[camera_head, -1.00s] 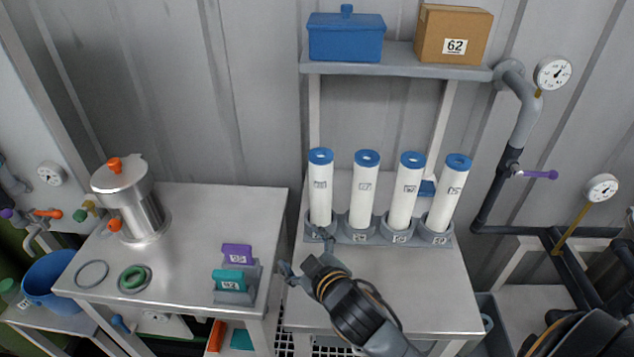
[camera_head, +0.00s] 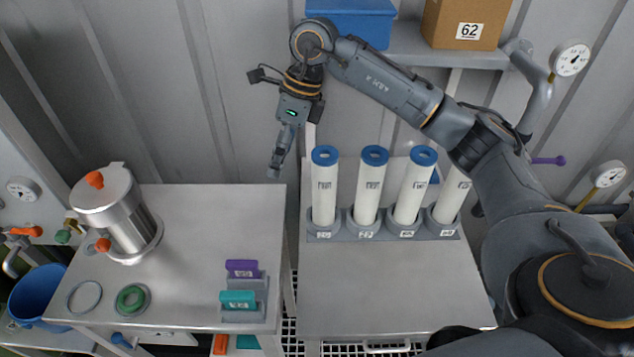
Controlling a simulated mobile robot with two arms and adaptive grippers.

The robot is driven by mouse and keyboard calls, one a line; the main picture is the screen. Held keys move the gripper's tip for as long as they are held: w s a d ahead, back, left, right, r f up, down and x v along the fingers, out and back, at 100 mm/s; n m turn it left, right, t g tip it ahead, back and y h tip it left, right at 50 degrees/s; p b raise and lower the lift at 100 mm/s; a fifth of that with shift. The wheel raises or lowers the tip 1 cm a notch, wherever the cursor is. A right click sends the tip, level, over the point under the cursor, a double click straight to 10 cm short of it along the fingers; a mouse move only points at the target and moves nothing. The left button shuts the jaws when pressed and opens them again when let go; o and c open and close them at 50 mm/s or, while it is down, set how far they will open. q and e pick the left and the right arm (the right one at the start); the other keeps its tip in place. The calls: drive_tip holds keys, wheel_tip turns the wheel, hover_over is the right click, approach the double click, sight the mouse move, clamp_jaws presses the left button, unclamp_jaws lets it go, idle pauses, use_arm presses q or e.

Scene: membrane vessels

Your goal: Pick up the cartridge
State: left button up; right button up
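Several white cartridges with blue ring caps stand upright in a grey rack (camera_head: 318,237) on the right bench: a first cartridge (camera_head: 324,190), a second (camera_head: 370,190), a third (camera_head: 413,190) and a fourth (camera_head: 451,198). My arm partly hides the fourth one's top. My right gripper (camera_head: 277,168) hangs pointing down, left of the first cartridge and apart from it. Its fingers appear edge-on and overlap, so I cannot tell whether it is open. I see nothing held in it. My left gripper is out of view.
A steel vessel (camera_head: 128,225) with orange knobs, a grey ring (camera_head: 84,297), a green ring (camera_head: 131,300), and purple (camera_head: 241,268) and teal (camera_head: 238,299) blocks are on the left bench (camera_head: 215,205). A shelf (camera_head: 430,58) holds a blue box (camera_head: 352,25) and carton (camera_head: 466,22). The right bench's front is clear.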

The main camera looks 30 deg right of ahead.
sight(325, 154)
drive_tip(key=d+r+h, duration=0.1)
drive_tip(key=d, duration=0.2)
drive_tip(key=d+r+h, duration=0.1)
drive_tip(key=d, duration=0.2)
drive_tip(key=d+r+m+h, duration=0.1)
drive_tip(key=d, duration=0.2)
drive_tip(key=shift+w+d+r+g+h, duration=0.1)
drive_tip(key=shift+d+r+g+h, duration=0.05)
drive_tip(key=shift+d+g+h, duration=0.2)
drive_tip(key=shift+d+f, duration=0.15)
drive_tip(key=shift+f, duration=0.2)
wheel_tip(325, 154, down, 7)
drive_tip(key=shift+f, duration=0.2)
drive_tip(key=f+p, duration=0.2)
drive_tip(key=f, duration=0.2)
drive_tip(key=shift+d+f+p, duration=0.25)
drive_tip(key=shift+f+p, duration=0.15)
drive_tip(key=shift+f, duration=0.3)
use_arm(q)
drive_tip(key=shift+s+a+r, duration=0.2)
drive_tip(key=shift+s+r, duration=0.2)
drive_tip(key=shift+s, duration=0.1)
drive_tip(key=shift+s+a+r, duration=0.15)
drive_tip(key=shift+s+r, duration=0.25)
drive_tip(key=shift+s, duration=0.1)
use_arm(e)
drive_tip(key=shift+r, duration=0.1)
clamp_jaws()
